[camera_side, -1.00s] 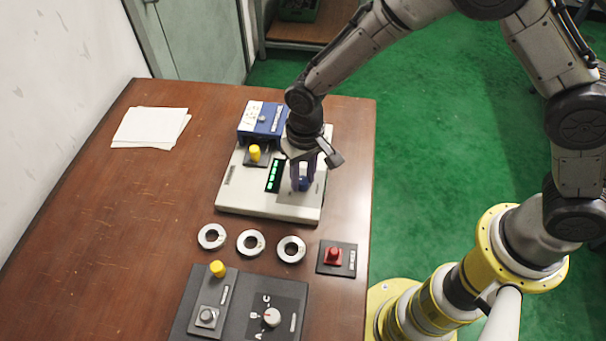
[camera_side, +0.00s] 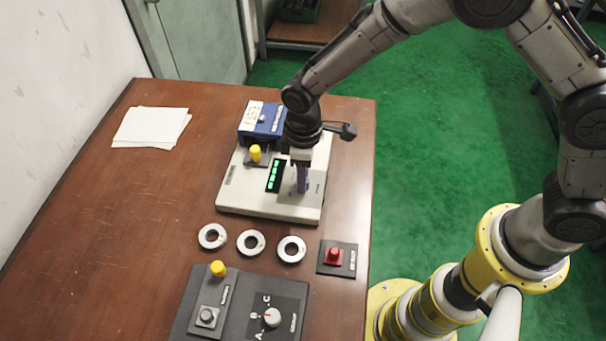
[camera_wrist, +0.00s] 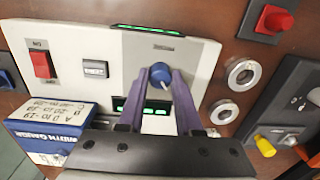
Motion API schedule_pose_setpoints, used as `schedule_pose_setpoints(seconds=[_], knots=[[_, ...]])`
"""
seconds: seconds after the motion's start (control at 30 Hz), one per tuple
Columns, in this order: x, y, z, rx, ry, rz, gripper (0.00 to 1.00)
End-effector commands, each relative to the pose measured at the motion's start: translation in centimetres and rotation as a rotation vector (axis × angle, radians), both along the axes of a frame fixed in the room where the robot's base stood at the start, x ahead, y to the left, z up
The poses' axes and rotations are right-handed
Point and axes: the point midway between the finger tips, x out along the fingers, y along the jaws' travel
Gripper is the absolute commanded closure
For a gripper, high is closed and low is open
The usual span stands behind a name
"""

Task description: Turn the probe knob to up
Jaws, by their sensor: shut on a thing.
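The blue knob (camera_wrist: 160,70) sits on a grey panel of the white instrument (camera_side: 250,204). My gripper (camera_side: 302,188) points down at that panel from above. In the wrist view its purple fingers (camera_wrist: 161,78) are shut on the knob, one on each side. In the side view the fingers hide most of the knob. A dark display with green bars (camera_side: 275,175) is to the left of the gripper in the side view.
A blue box (camera_side: 262,120) and a yellow knob (camera_side: 255,153) are behind and left of the gripper. Three metal rings (camera_side: 250,243), a red button (camera_side: 334,254) and a dark control box (camera_side: 235,300) are in front. Papers (camera_side: 150,127) lie at left, with bare table around.

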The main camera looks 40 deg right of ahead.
Motion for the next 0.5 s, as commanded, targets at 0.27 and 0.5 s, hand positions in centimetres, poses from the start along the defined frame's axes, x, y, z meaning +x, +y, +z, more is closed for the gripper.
schedule_pose_setpoints(seconds=[0.27,0.5], knots=[[0.04,0.05,0.15,0.000,-0.002,0.127,1.00],[0.06,0.06,0.16,0.001,-0.002,0.168,1.00]])
